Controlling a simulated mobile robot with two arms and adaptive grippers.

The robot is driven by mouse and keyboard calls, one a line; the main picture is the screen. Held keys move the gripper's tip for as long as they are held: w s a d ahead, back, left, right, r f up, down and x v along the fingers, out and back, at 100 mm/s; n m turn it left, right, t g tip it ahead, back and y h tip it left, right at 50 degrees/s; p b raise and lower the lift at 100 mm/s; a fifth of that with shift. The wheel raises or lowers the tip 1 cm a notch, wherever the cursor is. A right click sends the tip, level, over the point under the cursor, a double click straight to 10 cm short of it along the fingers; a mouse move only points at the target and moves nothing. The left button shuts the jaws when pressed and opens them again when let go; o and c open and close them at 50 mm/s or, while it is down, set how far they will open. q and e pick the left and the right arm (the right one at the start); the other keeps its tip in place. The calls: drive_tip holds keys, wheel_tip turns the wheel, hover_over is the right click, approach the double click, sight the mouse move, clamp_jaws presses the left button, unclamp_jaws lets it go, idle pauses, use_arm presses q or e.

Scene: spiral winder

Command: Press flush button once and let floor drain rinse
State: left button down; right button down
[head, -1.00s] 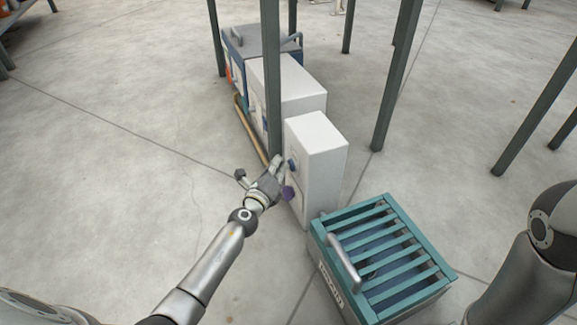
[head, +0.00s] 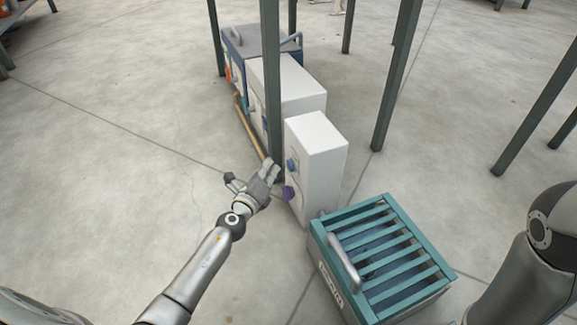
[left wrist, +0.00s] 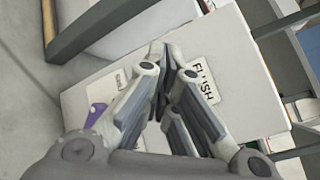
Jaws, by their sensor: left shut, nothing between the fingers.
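A white box (head: 318,150) stands on the floor, with a round blue button (head: 292,165) and a purple knob (head: 289,193) on its left-facing side. My left gripper (head: 270,169) is shut and empty, just left of the blue button, with a small gap showing. In the left wrist view, my left gripper's fingers (left wrist: 167,70) partly cover a FLUSH label (left wrist: 202,80) on the white box; the blue button is hidden there. The purple knob (left wrist: 96,114) shows at left. A teal slatted floor drain (head: 322,232) stands in front of the white box. My right gripper is out of view.
A dark green post (head: 272,80) rises close behind my left gripper. Another white box (head: 290,85) and a blue-grey box (head: 258,40) stand behind. A second post (head: 397,80) is to the right. The floor at left is open.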

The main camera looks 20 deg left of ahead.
use_arm(q)
drive_tip(key=s+a, duration=0.2)
drive_tip(key=shift+s+a, duration=0.2)
drive_tip(key=shift+a, duration=0.15)
idle(0.6)
